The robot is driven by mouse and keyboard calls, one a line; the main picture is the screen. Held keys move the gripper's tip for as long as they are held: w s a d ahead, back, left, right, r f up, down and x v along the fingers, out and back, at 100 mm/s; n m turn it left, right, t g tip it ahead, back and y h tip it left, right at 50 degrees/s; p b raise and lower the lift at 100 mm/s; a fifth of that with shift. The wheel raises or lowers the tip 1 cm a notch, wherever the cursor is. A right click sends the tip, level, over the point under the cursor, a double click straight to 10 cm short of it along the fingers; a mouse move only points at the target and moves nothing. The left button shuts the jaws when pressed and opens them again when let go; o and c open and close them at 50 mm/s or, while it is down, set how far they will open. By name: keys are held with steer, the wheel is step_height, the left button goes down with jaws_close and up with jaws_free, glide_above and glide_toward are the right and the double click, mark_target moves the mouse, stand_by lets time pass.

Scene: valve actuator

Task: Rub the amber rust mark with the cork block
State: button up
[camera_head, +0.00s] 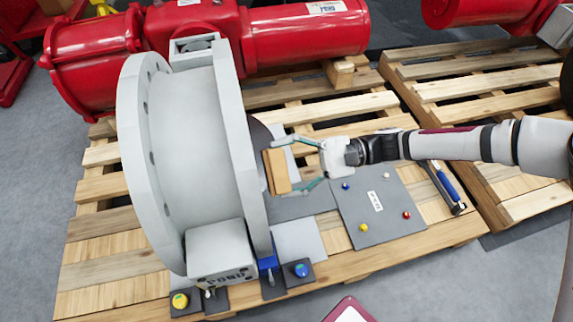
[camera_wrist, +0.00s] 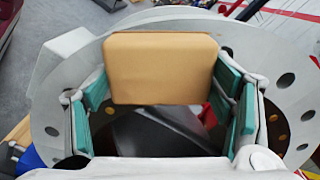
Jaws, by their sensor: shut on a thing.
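The cork block (camera_head: 277,171) is a tan, flat, upright piece in the head view, close to the open right face of the big grey flanged valve body (camera_head: 190,120). My gripper (camera_head: 294,167) is shut on it, with teal-padded fingers. In the wrist view the block (camera_wrist: 160,68) sits between the two finger pairs (camera_wrist: 162,100) and covers the middle of the view. Behind it are the grey ring and a dark disc (camera_wrist: 150,135). I cannot make out the amber rust mark; whether the block touches the valve is also unclear.
The valve stands on a wooden pallet (camera_head: 100,250). Red actuator cylinders (camera_head: 300,30) lie behind it. A grey panel with coloured knobs (camera_head: 385,228) and a blue-handled tool (camera_head: 447,187) lie to the right. Button boxes (camera_head: 301,271) sit at the front.

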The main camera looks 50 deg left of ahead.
mark_target(272, 153)
steer(key=shift+x, duration=0.85)
steer(key=shift+w+r, duration=0.1)
steer(key=shift+w+a+r+p, duration=0.35)
steer(key=shift+a+r, duration=0.2)
steer(key=shift+r, duration=0.1)
steer(key=shift+w+a+r+p, duration=0.25)
steer(key=shift+w+a+r, duration=0.05)
steer(key=shift+a+r, duration=0.3)
steer(key=a+r, duration=0.1)
steer(key=w+a+r, duration=0.1)
steer(key=shift+a+r+p, duration=0.1)
steer(key=shift+r+p, duration=0.2)
steer(key=shift+p, duration=0.1)
steer(key=shift+o, duration=0.2)
steer(key=shift+s+d+f, duration=0.4)
steer(key=shift+d+f, duration=0.15)
steer(key=shift+f, duration=0.15)
steer(key=shift+s+d+f, duration=0.4)
steer(key=shift+d+f, duration=0.15)
steer(key=shift+f, duration=0.15)
steer(key=shift+s+d+f, duration=0.25)
steer(key=shift+d+f, duration=0.35)
steer(key=shift+s+d+f, duration=0.3)
steer(key=shift+d+f, duration=0.3)
steer(key=shift+f, duration=0.05)
steer(key=shift+c, duration=0.5)
